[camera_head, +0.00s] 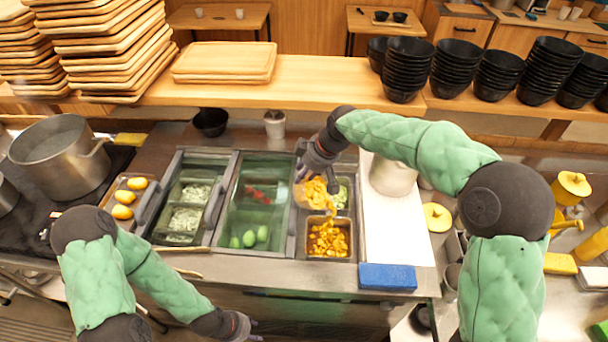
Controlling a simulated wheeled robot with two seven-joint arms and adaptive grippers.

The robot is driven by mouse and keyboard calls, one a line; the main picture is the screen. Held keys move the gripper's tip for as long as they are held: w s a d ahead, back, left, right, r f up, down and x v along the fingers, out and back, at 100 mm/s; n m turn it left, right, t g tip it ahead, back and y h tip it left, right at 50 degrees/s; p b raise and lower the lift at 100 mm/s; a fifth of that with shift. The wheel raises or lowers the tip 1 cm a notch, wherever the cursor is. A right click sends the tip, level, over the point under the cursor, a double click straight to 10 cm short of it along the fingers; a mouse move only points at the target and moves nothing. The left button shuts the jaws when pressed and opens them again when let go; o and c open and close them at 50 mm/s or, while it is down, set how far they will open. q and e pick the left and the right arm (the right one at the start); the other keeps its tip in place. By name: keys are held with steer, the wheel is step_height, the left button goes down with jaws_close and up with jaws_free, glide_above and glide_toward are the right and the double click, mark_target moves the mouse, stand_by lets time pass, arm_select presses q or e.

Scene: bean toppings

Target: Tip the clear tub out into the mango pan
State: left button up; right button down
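The clear tub (303,196) is tilted over the pans, with orange mango pieces in it and spilling from its lower side. The mango pan (330,255) is a metal pan below it, holding a pile of mango pieces. My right gripper (318,172) reaches in from the right and is shut on the tub; its fingers are partly hidden by the wrist. Mango pieces show between the tub and the pan. My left gripper (250,328) is low in front of the counter, empty, its fingertips apart and well away from the tub.
Beside the mango pan are a green-topping pan (341,195) and a glass-covered bin (249,245). A white board (390,230), a blue sponge (388,277) and a metal canister (392,178) are to the right. A pot (62,155) stands left.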

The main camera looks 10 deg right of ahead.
steer(key=shift+s+d+t+y+b, duration=0.3)
steer(key=shift+d+t+y+b, duration=0.1)
steer(key=shift+b, duration=1)
steer(key=shift+s+d+f+t+y+b, duration=0.25)
steer(key=shift+s+d+t+y+b, duration=0.75)
steer(key=shift+b, duration=3.65)
steer(key=shift+s+d+f+t+y+b, duration=0.25)
steer(key=shift+s+d+t+y+b, duration=0.75)
steer(key=shift+b, duration=3.6)
steer(key=shift+s+d+f+t+y, duration=0.3)
steer(key=shift+s+d+t+y, duration=0.45)
steer(key=shift+s+d, duration=0.1)
steer(key=shift+s+d+f+t+y, duration=0.25)
steer(key=shift+s+d+t+y, duration=0.4)
steer(key=shift+s+d+y, duration=0.15)
